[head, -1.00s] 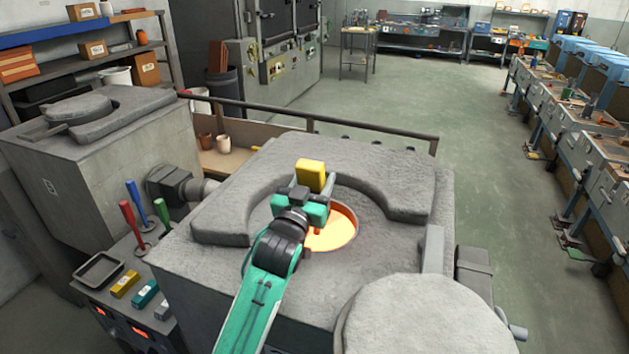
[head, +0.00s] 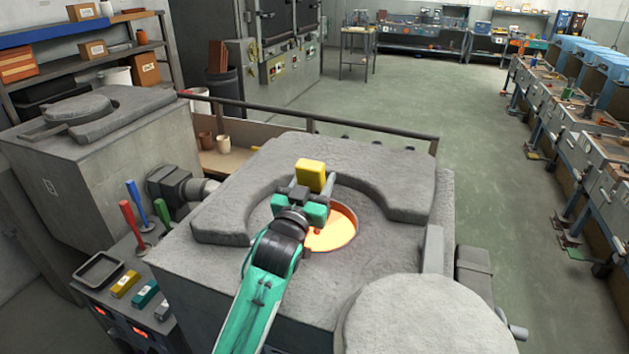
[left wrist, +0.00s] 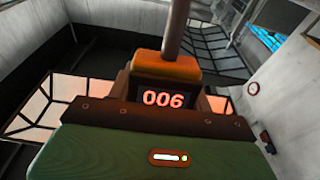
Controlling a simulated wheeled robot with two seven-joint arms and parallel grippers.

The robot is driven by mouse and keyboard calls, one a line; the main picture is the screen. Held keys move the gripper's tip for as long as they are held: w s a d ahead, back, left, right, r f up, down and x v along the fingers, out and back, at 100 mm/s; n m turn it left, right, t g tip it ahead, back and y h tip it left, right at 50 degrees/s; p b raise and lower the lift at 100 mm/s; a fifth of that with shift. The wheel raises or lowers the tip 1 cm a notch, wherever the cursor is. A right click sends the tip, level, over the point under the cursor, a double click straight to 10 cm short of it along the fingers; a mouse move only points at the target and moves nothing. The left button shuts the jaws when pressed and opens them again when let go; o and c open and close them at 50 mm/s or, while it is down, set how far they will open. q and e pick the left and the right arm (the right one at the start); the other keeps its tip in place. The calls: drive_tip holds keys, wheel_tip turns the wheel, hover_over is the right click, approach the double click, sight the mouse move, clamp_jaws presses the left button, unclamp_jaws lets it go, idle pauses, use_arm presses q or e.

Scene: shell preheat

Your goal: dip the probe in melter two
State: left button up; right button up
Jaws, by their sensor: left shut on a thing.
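My left gripper (head: 305,205) is shut on the probe, whose yellow block (head: 311,175) sticks up beyond the jaws in the head view. It is above the round opening of the near melter (head: 180,260), where orange glowing melt (head: 336,238) shows. A small reddish piece shows just below the gripper against the glow; I cannot tell how deep the probe reaches. In the left wrist view the probe's block looks orange (left wrist: 165,68), with a rod (left wrist: 178,30) running from it and a display (left wrist: 163,98) reading 006. My right gripper is out of view. No melter number is legible.
A grey round lid (head: 430,315) stands at the near right of the opening. A second melter (head: 100,150) with its top covered is at left. A side stand holds red, blue and green handles, a tray (head: 98,270) and coloured blocks. A rail (head: 330,126) runs behind.

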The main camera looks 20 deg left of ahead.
use_arm(q)
drive_tip(key=shift+r+p, duration=1.3)
drive_tip(key=shift+r, duration=0.2)
wheel_tip(320, 180, up, 3)
drive_tip(key=shift+r+p, duration=0.15)
drive_tip(key=shift+p, duration=1.05)
drive_tip(key=shift+r+b, duration=0.25)
drive_tip(key=shift+b, duration=0.05)
wheel_tip(320, 180, up, 4)
drive_tip(key=shift+r, duration=0.15)
